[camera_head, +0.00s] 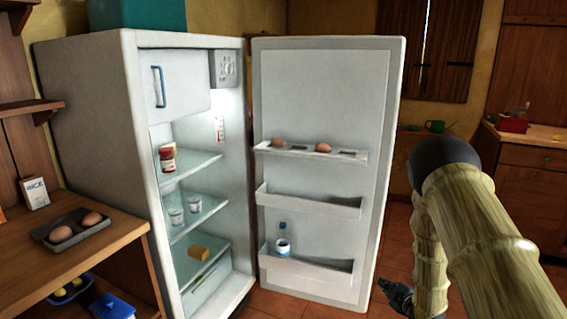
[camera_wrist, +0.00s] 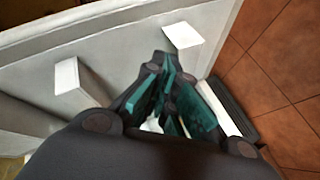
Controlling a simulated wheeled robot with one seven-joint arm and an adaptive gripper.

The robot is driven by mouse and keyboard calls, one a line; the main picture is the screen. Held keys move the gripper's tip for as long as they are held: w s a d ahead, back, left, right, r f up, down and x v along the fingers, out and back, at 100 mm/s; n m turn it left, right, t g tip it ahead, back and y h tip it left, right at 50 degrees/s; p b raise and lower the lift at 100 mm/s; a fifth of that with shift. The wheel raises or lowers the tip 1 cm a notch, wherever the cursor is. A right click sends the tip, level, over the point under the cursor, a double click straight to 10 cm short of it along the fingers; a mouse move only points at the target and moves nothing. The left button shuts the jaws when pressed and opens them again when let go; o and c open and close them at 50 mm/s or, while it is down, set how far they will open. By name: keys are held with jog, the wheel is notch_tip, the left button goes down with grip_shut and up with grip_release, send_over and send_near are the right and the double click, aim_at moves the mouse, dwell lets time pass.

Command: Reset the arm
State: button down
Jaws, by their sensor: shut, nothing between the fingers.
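My gripper (camera_head: 398,294) shows low in the head view, to the right of the open fridge door (camera_head: 330,110) and near the floor. My arm bends down to it from the right side. In the wrist view, my gripper (camera_wrist: 168,95) has its teal finger pads close together with nothing visible held between them. A white surface, probably the fridge door (camera_wrist: 110,45), lies beyond the fingers there. I cannot tell whether the fingers touch it.
The open fridge (camera_head: 95,120) holds jars and cups; its door shelves hold eggs and a bottle (camera_head: 282,242). A wooden counter (camera_head: 100,255) with an egg tray (camera_head: 66,238) stands left. Another counter (camera_head: 535,165) is at the right. Tiled floor (camera_wrist: 280,70) lies right in the wrist view.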

jog(key=s+a+f+m+g+h, duration=0.1)
jog(key=s+a+f+m+g, duration=0.15)
jog(key=s+f, duration=0.55)
jog(key=s+a+f+m+g, duration=0.2)
jog(key=s+f+m+g, duration=0.15)
jog(key=s, duration=0.75)
jog(key=s+a+f+m+g+h, duration=0.1)
jog(key=s+a+f+m+g, duration=0.15)
jog(key=s+f, duration=0.55)
jog(key=s+a+m+g, duration=0.2)
jog(key=s+a+m, duration=0.1)
jog(key=s, duration=1)
jog(key=s+a+m+g, duration=0.3)
jog(key=s, duration=1)
notch_tip(320, 180, up, 17)
jog(key=p, duration=1.6)
jog(key=shift+s, duration=0.3)
jog(key=shift+f, duration=0.1)
